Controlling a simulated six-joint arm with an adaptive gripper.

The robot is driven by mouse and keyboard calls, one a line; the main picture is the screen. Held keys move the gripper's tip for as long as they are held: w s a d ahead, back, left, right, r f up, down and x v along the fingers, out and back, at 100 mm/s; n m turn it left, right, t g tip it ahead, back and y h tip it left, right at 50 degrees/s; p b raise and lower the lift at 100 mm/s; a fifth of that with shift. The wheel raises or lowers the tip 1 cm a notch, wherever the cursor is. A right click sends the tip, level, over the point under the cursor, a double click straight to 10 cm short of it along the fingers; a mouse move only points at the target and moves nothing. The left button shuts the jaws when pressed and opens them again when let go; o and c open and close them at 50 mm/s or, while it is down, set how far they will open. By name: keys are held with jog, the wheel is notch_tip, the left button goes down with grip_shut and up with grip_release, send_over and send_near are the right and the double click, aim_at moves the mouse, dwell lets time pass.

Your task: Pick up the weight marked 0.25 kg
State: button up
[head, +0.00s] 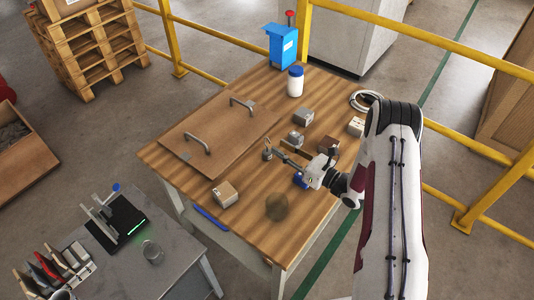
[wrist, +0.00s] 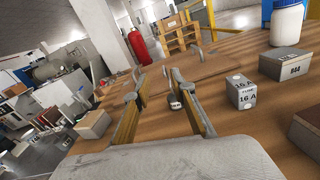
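A small metal weight (wrist: 174,102) with a pale, dark-lettered label stands on the wooden table between my fingers in the wrist view, closer to the right finger. Its lettering is too small to read, so I cannot confirm 0.25 kg. My gripper (wrist: 158,83) is open, with a clear gap between its fingers. I cannot tell whether the right finger touches the weight. In the head view, my gripper (head: 269,151) is low over the middle of the table (head: 245,222), right of the handled board; the weight cannot be clearly told from the fingertips there.
A grey 16 A fuse block (wrist: 241,93) and an R44 box (wrist: 292,64) stand to the right. A brown block (wrist: 308,133) is nearer. The board (head: 215,130) has two raised handles. A carton (head: 225,194) sits front left; a white bottle (head: 295,83) stands behind.

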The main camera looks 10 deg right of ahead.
aim_at(267, 148)
jog(key=shift+x, duration=1.05)
jog(key=shift+w, duration=0.1)
jog(key=shift+w+d+x, duration=0.1)
jog(key=shift+x, duration=1.15)
jog(key=shift+w+d+x, duration=0.1)
jog(key=shift+d+x, duration=0.05)
jog(key=shift+x, duration=1.15)
grip_shut()
